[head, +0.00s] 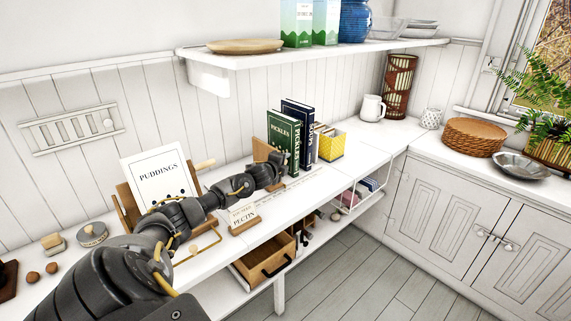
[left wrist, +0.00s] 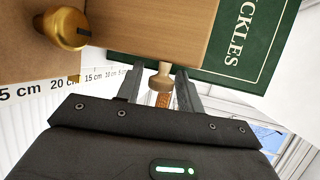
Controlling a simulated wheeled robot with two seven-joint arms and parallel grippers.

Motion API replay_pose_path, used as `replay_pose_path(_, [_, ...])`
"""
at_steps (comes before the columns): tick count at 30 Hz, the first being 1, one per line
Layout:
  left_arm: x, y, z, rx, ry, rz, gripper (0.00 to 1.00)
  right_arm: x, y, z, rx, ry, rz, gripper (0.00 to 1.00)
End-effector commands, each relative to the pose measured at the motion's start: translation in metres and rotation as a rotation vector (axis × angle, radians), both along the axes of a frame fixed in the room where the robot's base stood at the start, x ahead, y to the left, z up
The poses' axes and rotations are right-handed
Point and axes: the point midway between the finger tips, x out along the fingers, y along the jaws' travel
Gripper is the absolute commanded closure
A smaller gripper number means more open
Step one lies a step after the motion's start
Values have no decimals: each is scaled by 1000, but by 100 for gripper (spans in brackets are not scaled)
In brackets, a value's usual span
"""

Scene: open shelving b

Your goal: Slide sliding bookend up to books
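The wooden sliding bookend (head: 260,151) stands on the white counter just left of the upright books, mostly behind my left gripper in the head view. In the left wrist view its wooden face (left wrist: 165,30) fills the top, beside a brass knob (left wrist: 66,28). The green PICKLES book (head: 282,146) and a navy book (head: 304,130) stand to its right; the green book also shows in the left wrist view (left wrist: 235,50). My left gripper (head: 277,162) is open at the bookend. A small wooden knob (left wrist: 161,76) shows between its parted fingers. My right gripper is not in view.
A yellow box (head: 330,146) stands right of the books. A PUDDINGS book (head: 160,172) on a wooden stand and a PECTIN card (head: 243,217) stand near my arm. A shelf (head: 330,54) hangs above. An open drawer (head: 265,262) is below the counter.

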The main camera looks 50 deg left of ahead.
Motion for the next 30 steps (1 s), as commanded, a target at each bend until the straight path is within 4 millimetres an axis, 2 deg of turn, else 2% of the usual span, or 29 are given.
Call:
replay_pose_path(9, [1, -1, 1, 0, -1, -1, 55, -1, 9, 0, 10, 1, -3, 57])
replay_pose_path(14, [-7, -3, 2, 1, -1, -1, 55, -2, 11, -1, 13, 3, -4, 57])
replay_pose_path(23, [-55, -21, 13, 4, 3, -5, 55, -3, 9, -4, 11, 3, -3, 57])
replay_pose_path(30, [-86, -31, 22, 3, 1, -2, 55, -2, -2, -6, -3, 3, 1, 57])
